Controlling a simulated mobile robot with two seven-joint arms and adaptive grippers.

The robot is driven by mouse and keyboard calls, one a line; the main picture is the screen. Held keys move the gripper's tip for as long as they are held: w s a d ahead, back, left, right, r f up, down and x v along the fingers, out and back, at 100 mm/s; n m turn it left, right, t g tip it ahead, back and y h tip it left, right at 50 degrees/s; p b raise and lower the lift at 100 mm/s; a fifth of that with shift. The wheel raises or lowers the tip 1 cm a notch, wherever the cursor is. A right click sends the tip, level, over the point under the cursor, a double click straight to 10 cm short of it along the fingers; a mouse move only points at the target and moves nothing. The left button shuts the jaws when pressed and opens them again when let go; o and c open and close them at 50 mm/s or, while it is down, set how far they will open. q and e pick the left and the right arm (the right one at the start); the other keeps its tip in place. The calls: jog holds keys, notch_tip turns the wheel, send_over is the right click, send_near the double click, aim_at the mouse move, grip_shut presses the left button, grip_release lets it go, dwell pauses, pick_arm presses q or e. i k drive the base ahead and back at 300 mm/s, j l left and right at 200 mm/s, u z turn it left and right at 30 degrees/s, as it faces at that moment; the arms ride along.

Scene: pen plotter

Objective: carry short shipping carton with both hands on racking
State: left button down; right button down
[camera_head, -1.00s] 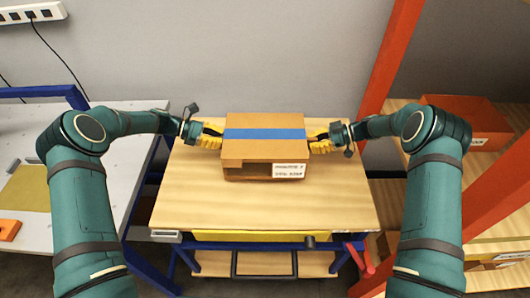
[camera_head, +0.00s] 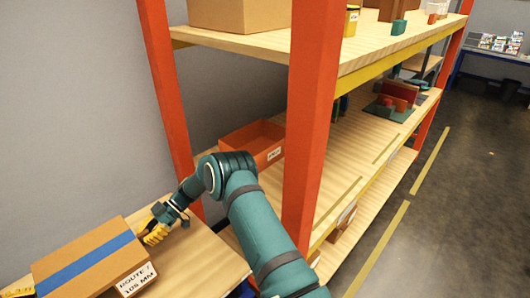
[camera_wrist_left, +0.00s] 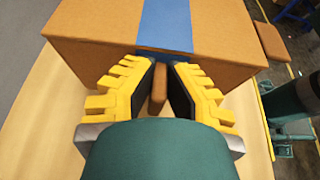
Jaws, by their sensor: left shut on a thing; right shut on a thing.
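The short shipping carton (camera_head: 95,262), brown with a blue tape strip and a white label, is at the lower left of the head view, over the wooden bench top (camera_head: 205,268). Whether it touches the bench is unclear. My right gripper (camera_head: 154,234) is shut on its right side. My left gripper (camera_head: 18,289) barely shows at the left edge. In the left wrist view my left gripper (camera_wrist_left: 158,88) is shut on a brown tab on the side of the carton (camera_wrist_left: 95,45). The racking (camera_head: 312,120), with orange uprights and wooden shelves, stands right of the bench.
An orange bin (camera_head: 254,141) sits on the middle shelf behind my right arm. A larger carton (camera_head: 240,14) stands on the top shelf. The middle shelf has bare wood (camera_head: 345,160) in front of coloured items (camera_head: 395,97). Dark floor (camera_head: 450,210) is open at right.

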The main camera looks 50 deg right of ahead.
aim_at(367, 139)
jog(key=u, duration=0.5)
jog(key=k+u, duration=0.15)
jog(key=u, duration=0.2)
jog(key=k+l+u, duration=0.1)
jog(key=u, duration=0.2)
jog(key=k+u, duration=1.35)
jog(key=u, duration=0.15)
jog(key=k+u, duration=0.25)
jog(key=k, duration=0.3)
jog(key=k+u, duration=0.15)
jog(key=k, duration=0.9)
